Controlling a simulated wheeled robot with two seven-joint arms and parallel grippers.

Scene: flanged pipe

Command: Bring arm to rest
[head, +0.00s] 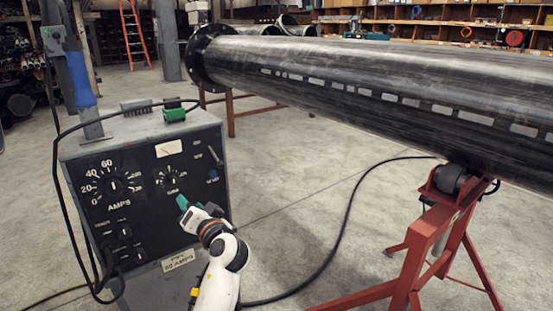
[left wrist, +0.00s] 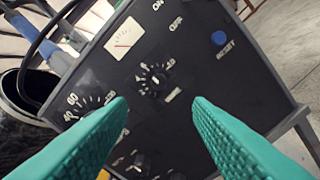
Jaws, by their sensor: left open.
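My left gripper (head: 190,208) is in front of the right part of a welding machine's dark control panel (head: 140,190). Its two green fingers are spread apart with nothing between them in the left wrist view (left wrist: 160,120). Beyond the fingertips that view shows a small dial (left wrist: 153,80), a meter (left wrist: 124,38) and a blue reset button (left wrist: 218,38). I cannot tell whether a fingertip touches the panel. My white left arm (head: 220,275) comes up from the bottom of the head view. My right gripper is not in view.
A large dark flanged pipe (head: 380,90) crosses the upper right on a red stand (head: 430,240). A black cable (head: 345,225) runs over the floor. A clamp with a green part (head: 174,115) lies on the machine. Open floor (head: 290,190) lies between machine and stand.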

